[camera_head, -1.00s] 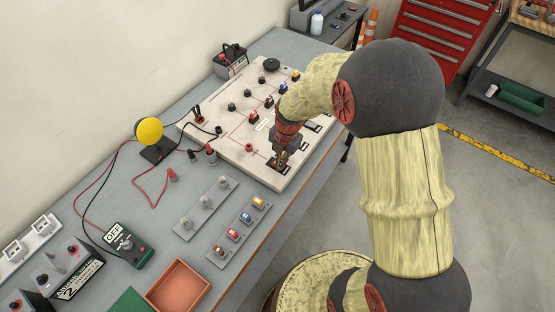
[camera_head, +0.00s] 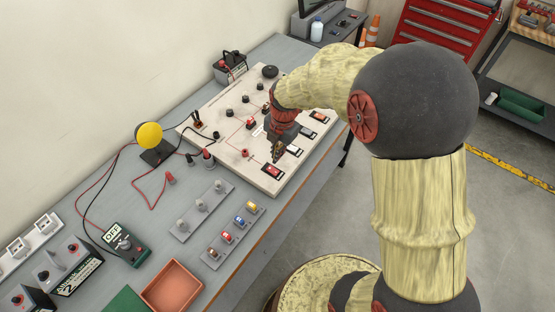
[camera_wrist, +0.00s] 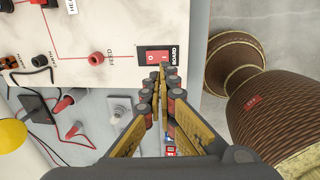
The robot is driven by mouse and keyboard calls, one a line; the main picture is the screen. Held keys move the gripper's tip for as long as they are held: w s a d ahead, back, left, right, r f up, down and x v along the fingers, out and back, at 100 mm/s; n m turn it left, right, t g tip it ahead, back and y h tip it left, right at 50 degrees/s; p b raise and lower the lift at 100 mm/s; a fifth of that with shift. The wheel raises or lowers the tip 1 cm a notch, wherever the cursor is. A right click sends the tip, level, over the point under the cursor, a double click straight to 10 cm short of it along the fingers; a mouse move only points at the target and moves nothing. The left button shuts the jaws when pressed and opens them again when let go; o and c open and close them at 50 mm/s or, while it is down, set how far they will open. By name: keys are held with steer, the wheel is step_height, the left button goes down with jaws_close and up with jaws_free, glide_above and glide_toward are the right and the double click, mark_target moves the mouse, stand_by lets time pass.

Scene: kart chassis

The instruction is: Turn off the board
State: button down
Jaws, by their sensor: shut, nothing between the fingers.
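The cream circuit board (camera_head: 222,117) lies on the grey bench. Its BOARD switch (camera_head: 273,170), a red rocker in a black frame, sits near the board's front corner. In the wrist view the BOARD switch (camera_wrist: 153,57) shows a label beside it and marks on its red face; I cannot tell which side is pressed. My gripper (camera_head: 277,157) is shut and empty, pointing down just beyond the switch in the head view. In the wrist view the fingertips of my gripper (camera_wrist: 162,76) are together at the switch's lower edge; contact cannot be told.
More rocker switches (camera_head: 319,117) run along the board's right edge. A red FEED socket (camera_wrist: 96,58) is near the BOARD switch. A yellow lamp (camera_head: 149,135), a meter reading OFF (camera_head: 124,244), an orange tray (camera_head: 172,287) and small component strips (camera_head: 236,230) stand on the bench.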

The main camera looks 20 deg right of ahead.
steer(key=r, duration=0.4)
steer(key=shift+s+d+r, duration=0.3)
steer(key=shift+d+r, duration=0.05)
steer(key=shift+r, duration=0.05)
steer(key=shift+w+f+b, duration=0.1)
steer(key=shift+w+b, duration=0.05)
steer(key=shift+b, duration=0.4)
